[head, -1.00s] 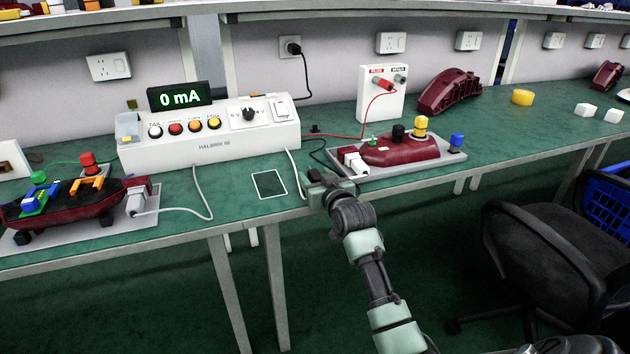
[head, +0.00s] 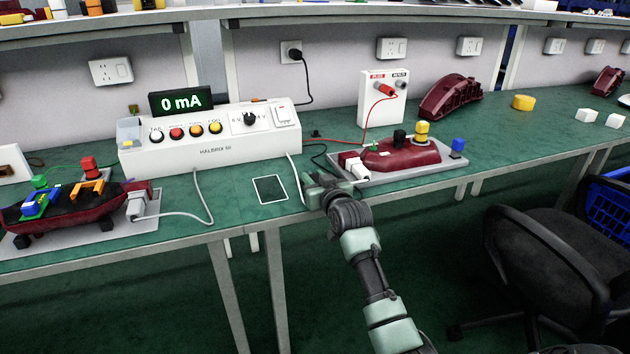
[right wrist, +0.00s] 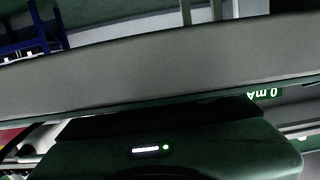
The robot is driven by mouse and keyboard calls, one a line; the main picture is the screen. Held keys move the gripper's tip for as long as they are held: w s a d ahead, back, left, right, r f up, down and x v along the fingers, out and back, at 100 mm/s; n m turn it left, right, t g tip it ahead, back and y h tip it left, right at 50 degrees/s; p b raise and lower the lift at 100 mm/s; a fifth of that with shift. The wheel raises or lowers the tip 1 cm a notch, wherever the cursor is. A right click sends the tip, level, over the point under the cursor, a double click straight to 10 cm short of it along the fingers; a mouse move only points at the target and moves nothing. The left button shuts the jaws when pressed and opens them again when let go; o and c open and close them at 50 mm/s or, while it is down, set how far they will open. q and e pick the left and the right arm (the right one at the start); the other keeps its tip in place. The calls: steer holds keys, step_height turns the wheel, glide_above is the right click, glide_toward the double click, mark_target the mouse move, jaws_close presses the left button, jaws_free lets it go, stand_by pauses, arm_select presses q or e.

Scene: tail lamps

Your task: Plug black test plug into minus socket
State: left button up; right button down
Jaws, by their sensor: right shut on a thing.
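The white socket box (head: 381,99) stands at the back of the bench, with PLUS and MINUS labels. A red plug (head: 385,90) sits in its plus socket. The minus socket (head: 400,82) to its right looks empty. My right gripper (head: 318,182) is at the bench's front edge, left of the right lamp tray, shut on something. A black lead (head: 318,152) runs to it, so it appears to hold the black test plug, whose body is hidden. The right wrist view shows my dark gripper housing (right wrist: 165,150) and no clear plug. My left gripper is out of view.
The white tester (head: 210,137) with its 0 mA display (head: 181,102) stands left. A dark red lamp (head: 400,155) on a grey tray lies between my gripper and the socket box. The red lead (head: 350,138) crosses the bench. A chair (head: 540,240) stands front right.

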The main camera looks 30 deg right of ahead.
mark_target(314, 175)
steer(key=shift+r, duration=0.5)
arm_select(q)
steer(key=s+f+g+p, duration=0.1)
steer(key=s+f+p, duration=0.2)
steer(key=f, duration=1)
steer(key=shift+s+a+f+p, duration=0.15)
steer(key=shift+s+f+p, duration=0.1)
steer(key=shift+p, duration=0.2)
arm_select(e)
step_height(314, 175, up, 19)
step_height(314, 175, down, 15)
steer(key=b, duration=0.3)
step_height(314, 175, down, 3)
steer(key=shift+f+b, duration=0.2)
steer(key=shift+b, duration=0.15)
steer(key=shift+f+p, duration=0.4)
steer(key=shift+f, duration=0.25)
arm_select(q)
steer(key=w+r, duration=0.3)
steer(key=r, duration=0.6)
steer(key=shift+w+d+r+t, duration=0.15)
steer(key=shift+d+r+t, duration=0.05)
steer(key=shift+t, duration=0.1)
arm_select(e)
steer(key=shift+f, duration=0.25)
